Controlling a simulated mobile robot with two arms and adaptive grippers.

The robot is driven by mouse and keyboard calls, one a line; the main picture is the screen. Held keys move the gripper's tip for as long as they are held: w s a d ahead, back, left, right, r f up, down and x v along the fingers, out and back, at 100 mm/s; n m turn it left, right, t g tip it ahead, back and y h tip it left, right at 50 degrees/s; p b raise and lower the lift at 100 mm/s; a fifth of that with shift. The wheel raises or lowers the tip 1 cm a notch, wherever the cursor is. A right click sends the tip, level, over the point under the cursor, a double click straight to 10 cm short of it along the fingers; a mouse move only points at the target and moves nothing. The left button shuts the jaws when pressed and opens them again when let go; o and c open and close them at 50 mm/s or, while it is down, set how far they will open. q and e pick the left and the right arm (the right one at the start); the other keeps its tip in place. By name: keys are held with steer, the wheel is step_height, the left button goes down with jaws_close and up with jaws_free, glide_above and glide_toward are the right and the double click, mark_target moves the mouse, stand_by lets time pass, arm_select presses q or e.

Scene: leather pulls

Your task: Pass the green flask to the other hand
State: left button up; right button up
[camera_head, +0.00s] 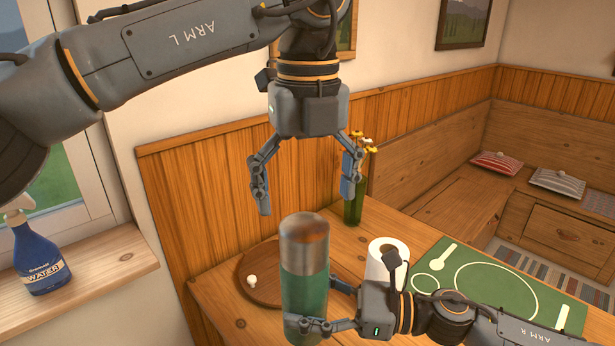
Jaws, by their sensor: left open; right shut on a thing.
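The green flask (304,288) stands upright in the lower middle of the head view, with a brownish metallic top and a green body. My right gripper (322,308) comes in from the lower right and is shut on the flask's lower part. My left gripper (306,198) points down just above the flask, its two fingers spread wide and empty. The flask's top lies below and between the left fingertips, apart from them. The flask's bottom edge is close to the frame's lower border.
Behind the flask are a round wooden board (256,281) with a small white item (252,281), a white paper roll (378,262) and a green vase (354,207) with yellow flowers. A green placemat (440,262) lies right. A blue spray bottle (38,258) stands on the windowsill (100,268).

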mark_target(304, 283)
arm_select(q)
step_height(304, 283, down, 10)
steer(key=shift+r, duration=0.1)
arm_select(e)
steer(key=shift+r, duration=0.1)
arm_select(q)
steer(key=c, duration=1.7)
steer(key=shift+d+r, duration=0.1)
steer(key=shift+c, duration=0.8)
arm_select(e)
steer(key=o, duration=1.6)
